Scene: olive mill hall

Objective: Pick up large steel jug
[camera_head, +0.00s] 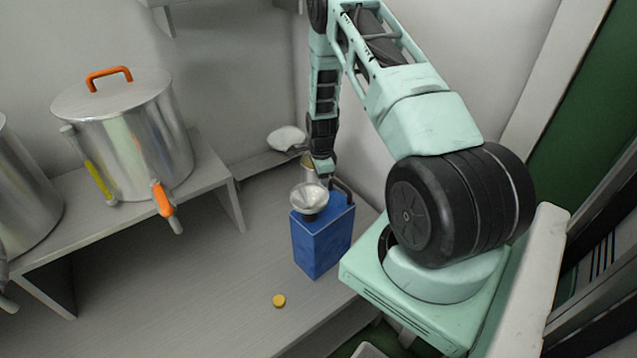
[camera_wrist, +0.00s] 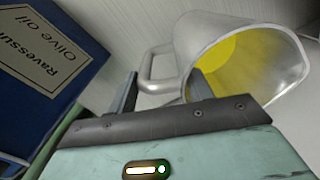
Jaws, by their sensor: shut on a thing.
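The steel jug (camera_wrist: 190,45) fills the upper right of the wrist view, with its wide mouth toward the camera and yellow inside. Its looped handle (camera_wrist: 150,68) lies between the two fingers of my gripper (camera_wrist: 163,90), which is shut on it. In the head view my gripper (camera_head: 325,172) is low behind the blue can, near the back of the worktop. Only a small, partly yellow piece of what looks like the jug (camera_head: 308,163) shows there, beside my gripper. Whether its base touches the worktop is hidden.
A blue olive oil can (camera_head: 322,243) with a funnel (camera_head: 309,197) on it stands close in front of my gripper. A yellow cap (camera_head: 279,301) lies on the worktop (camera_head: 205,285). A large steel vat (camera_head: 135,140) stands on a raised shelf at left. A whitish object (camera_head: 286,138) is behind.

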